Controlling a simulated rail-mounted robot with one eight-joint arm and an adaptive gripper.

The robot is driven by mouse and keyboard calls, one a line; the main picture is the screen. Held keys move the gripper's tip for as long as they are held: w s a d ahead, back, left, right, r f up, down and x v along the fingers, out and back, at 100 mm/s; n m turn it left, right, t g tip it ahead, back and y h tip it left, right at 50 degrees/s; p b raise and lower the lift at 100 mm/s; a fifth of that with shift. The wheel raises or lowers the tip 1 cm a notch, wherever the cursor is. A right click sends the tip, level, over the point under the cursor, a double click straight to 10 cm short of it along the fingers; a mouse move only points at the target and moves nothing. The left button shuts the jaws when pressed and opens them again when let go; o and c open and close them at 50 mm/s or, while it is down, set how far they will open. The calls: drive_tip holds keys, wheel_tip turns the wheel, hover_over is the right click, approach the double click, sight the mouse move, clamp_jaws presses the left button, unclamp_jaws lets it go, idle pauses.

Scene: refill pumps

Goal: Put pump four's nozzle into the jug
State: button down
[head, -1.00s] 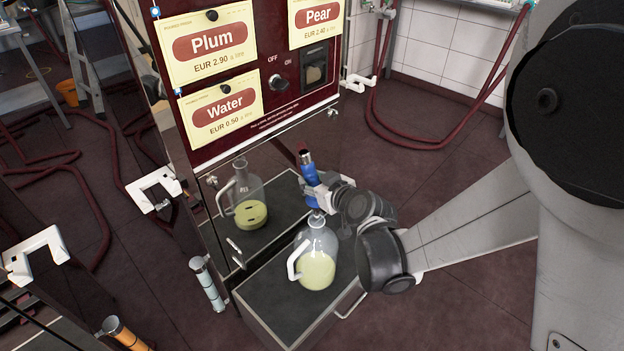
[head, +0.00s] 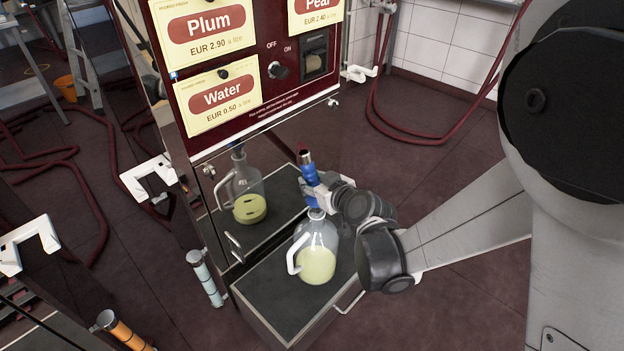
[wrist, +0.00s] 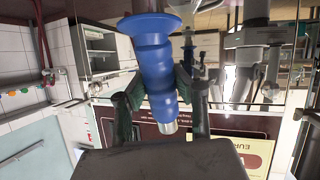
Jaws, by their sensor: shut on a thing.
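The nozzle (head: 311,183) is blue with a metal end pointing up, and stands slightly tilted over the jug (head: 318,262). The jug is clear, with a white handle and pale yellow liquid, upright on the dark tray (head: 272,287). My gripper (head: 317,190) is shut around the nozzle from the right. The nozzle's lower end meets the jug's mouth; I cannot tell how far it is inside. In the wrist view the nozzle (wrist: 154,62) sits between the two fingers of my gripper (wrist: 160,88). The jug cannot be made out there.
The pump cabinet (head: 240,135) stands behind the tray, with price signs and a switch knob (head: 278,71). Its shiny lower panel mirrors the jug. White holders (head: 152,178) and a light blue cylinder (head: 206,278) are at the left. Red hoses (head: 375,110) lie behind.

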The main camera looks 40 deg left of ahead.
drive_tip(key=shift+f+b, duration=0.45)
drive_tip(key=shift+f, duration=1)
drive_tip(key=c, duration=1.4)
unclamp_jaws()
drive_tip(key=shift+o, duration=0.2)
drive_tip(key=shift+d, duration=0.1)
